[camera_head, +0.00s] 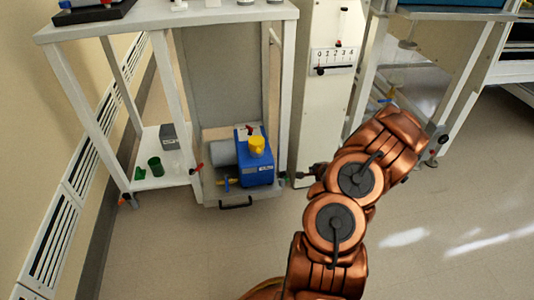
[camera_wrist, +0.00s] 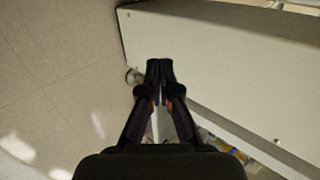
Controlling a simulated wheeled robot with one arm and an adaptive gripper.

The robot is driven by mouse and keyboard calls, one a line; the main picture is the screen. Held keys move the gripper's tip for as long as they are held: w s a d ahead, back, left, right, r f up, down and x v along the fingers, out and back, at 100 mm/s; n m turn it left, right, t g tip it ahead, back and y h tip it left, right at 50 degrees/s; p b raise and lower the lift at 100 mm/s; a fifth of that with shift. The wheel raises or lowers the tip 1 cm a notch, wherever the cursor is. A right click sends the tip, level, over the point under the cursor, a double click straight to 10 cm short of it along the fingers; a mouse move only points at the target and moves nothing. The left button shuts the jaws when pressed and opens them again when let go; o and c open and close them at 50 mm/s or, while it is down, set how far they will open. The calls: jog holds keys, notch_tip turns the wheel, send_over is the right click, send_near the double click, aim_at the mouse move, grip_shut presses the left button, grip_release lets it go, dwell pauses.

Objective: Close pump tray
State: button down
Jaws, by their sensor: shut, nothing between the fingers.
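The pump tray (camera_head: 212,199) is a grey tray low in the white bench frame, with a dark handle (camera_head: 236,205) on its front edge. It sticks out a little at the front of the frame. A blue pump (camera_head: 256,172) with a yellow cap and a grey cylinder stands on it.
The white column (camera_head: 318,110) with a numbered scale stands right of the tray. A lower shelf (camera_head: 150,182) at left holds a green cup (camera_head: 156,166) and a grey box (camera_head: 168,137). Another bench frame stands at right. The floor in front of the tray is clear.

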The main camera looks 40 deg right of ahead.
jog(key=w+a+r+n+t+y+b, duration=0.35)
jog(key=a+r+t, duration=0.25)
jog(key=a+r, duration=0.4)
jog(key=b, duration=0.4)
send_near(263, 145)
jog(key=shift+n+h, duration=0.25)
jog(key=shift+n, duration=0.2)
jog(key=x, duration=0.5)
jog(key=shift+s+a+f, duration=0.15)
jog(key=shift+a+f, duration=0.1)
jog(key=shift+f, duration=0.15)
jog(key=shift+w+d, duration=0.1)
jog(key=shift+w, duration=0.9)
jog(key=shift+r, duration=0.1)
